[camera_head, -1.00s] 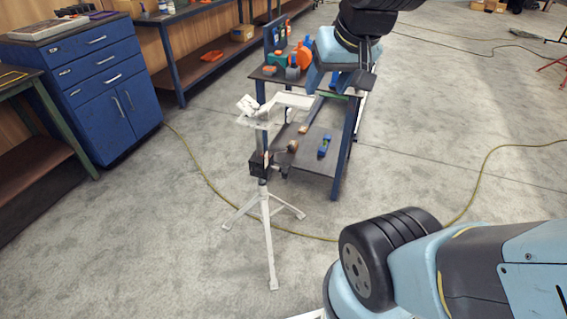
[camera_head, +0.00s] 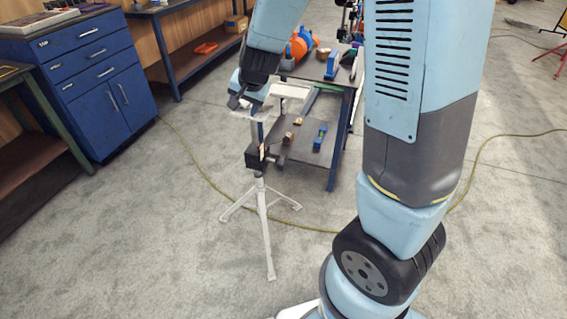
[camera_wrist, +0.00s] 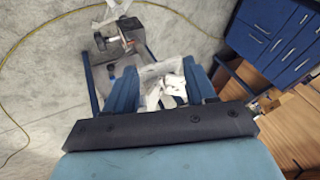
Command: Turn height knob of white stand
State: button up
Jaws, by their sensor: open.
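The white stand (camera_head: 262,215) stands upright on its tripod legs on the floor, with a black clamp block (camera_head: 257,157) partway up its post. A dark knob (camera_head: 277,160), apparently the height knob, sticks out at the block's right side; it also shows in the wrist view (camera_wrist: 127,33), above the fingers. My gripper (camera_head: 240,102) is at the white head of the stand, above the knob. In the wrist view my gripper (camera_wrist: 163,84) is open, and the white head (camera_wrist: 165,88) shows between its two blue fingers. Whether they touch it I cannot tell.
A blue-legged cart (camera_head: 333,168) stands just behind the stand, with an orange jug (camera_head: 299,46) on top and a blue tool (camera_head: 320,135) on its lower shelf. A blue cabinet (camera_head: 90,85) is at left. A yellow cable (camera_head: 190,165) crosses the otherwise open floor.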

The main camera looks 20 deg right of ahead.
jog(key=w+a+f+m+h, duration=0.2)
jog(key=w+a+f, duration=0.1)
jog(key=f, duration=0.8)
jog(key=t+h, duration=0.9)
jog(key=h, duration=0.2)
send_near(283, 162)
jog(key=x, duration=0.4)
jog(key=f+x, duration=0.1)
jog(key=x, duration=0.3)
jog(key=f+x, duration=0.1)
jog(key=x, duration=0.3)
jog(key=shift+w+a+f, duration=0.1)
jog(key=shift+w+a, duration=0.2)
jog(key=shift+a, duration=0.05)
jog(key=shift+c, duration=0.2)
